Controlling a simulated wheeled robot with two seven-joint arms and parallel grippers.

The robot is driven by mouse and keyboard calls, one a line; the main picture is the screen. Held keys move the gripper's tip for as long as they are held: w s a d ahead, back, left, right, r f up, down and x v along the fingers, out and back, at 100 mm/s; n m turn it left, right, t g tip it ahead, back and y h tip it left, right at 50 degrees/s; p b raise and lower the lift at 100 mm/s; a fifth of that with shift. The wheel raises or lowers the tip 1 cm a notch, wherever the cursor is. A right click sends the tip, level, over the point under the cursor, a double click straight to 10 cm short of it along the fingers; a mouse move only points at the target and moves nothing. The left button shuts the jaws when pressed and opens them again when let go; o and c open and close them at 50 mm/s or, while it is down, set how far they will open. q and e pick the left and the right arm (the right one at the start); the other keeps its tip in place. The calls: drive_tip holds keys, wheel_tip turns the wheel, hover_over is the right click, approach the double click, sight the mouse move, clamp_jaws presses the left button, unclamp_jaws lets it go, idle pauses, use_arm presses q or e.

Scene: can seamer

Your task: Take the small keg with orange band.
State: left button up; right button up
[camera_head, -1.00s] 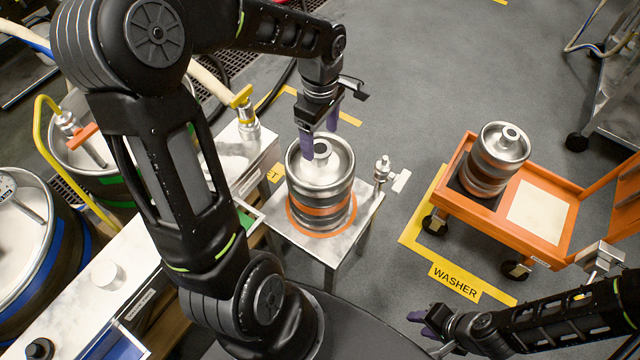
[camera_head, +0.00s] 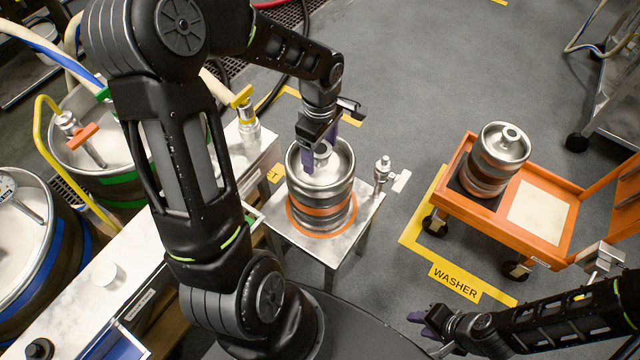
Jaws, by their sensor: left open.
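A small steel keg with an orange band (camera_head: 321,190) stands upright on a small metal table (camera_head: 288,243), inside an orange ring. My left gripper (camera_head: 322,153) is open at the top of this keg, its purple fingers around or just beside the central neck; I cannot tell whether they touch it. Another small keg with orange-brown bands (camera_head: 497,160) stands on the orange cart at the right. My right gripper (camera_head: 424,325) is at the lower right, away from both kegs; its jaw opening is unclear.
A tap-like fitting (camera_head: 383,172) stands on the table's right corner. The orange cart (camera_head: 545,251) has a free pale pad (camera_head: 540,212). Large kegs and a white counter (camera_head: 85,315) fill the left. Grey floor is clear between table and cart.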

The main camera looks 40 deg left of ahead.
use_arm(q)
drive_tip(key=shift+c, duration=0.3)
clamp_jaws()
idle(0.7)
drive_tip(key=shift+w+r, duration=0.1)
